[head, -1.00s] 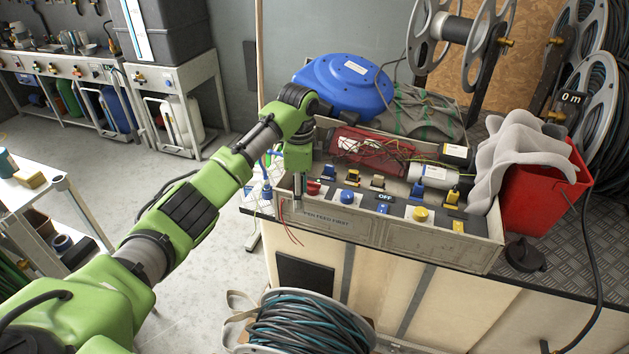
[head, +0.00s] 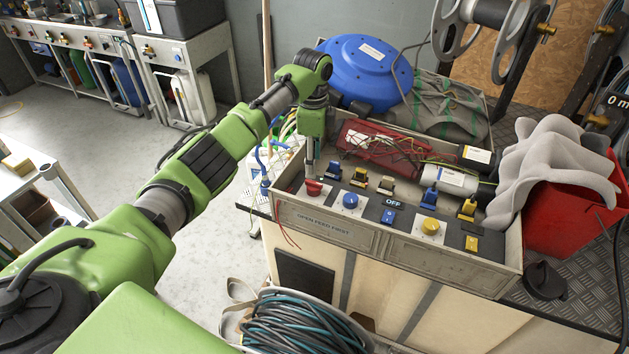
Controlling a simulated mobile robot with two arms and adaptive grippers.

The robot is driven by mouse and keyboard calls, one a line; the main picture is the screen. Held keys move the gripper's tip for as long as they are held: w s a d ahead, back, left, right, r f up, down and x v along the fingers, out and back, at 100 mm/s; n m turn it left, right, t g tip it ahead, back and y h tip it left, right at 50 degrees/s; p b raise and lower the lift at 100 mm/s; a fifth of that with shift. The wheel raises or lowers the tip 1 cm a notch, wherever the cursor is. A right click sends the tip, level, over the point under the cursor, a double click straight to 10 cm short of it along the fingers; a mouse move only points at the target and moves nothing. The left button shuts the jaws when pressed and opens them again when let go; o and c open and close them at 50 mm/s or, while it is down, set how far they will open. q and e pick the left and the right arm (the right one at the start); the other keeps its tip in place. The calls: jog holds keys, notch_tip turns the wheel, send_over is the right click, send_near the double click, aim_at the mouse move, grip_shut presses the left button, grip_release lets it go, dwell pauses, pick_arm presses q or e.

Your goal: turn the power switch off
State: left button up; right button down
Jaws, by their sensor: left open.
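The control box (head: 340,232) has a sloped panel of knobs and switches, with a label reading "OPEN FEED FIRST" on its front. I cannot tell which one is the power switch. My left gripper (head: 310,170) points down just above and behind the red knob; it is open and empty, its fingers partly hidden. My right gripper is not in view.
Several blue and yellow levers (head: 385,184) stand behind the knobs. A red wired part (head: 375,143) and a white cylinder (head: 450,180) lie in the box. A blue reel (head: 365,70) is behind, and a red bucket (head: 575,225) with grey cloth (head: 555,165) is at right.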

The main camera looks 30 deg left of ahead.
aim_at(314, 182)
pick_arm(q)
notch_tip(314, 182, down, 4)
jog(key=shift+w+f, duration=0.1)
jog(key=shift+f, duration=0.05)
jog(key=shift+w+f, duration=0.1)
jog(key=shift+f, duration=2.3)
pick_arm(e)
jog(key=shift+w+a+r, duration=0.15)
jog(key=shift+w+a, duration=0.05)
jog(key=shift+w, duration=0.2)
pick_arm(q)
jog(key=c, duration=1.1)
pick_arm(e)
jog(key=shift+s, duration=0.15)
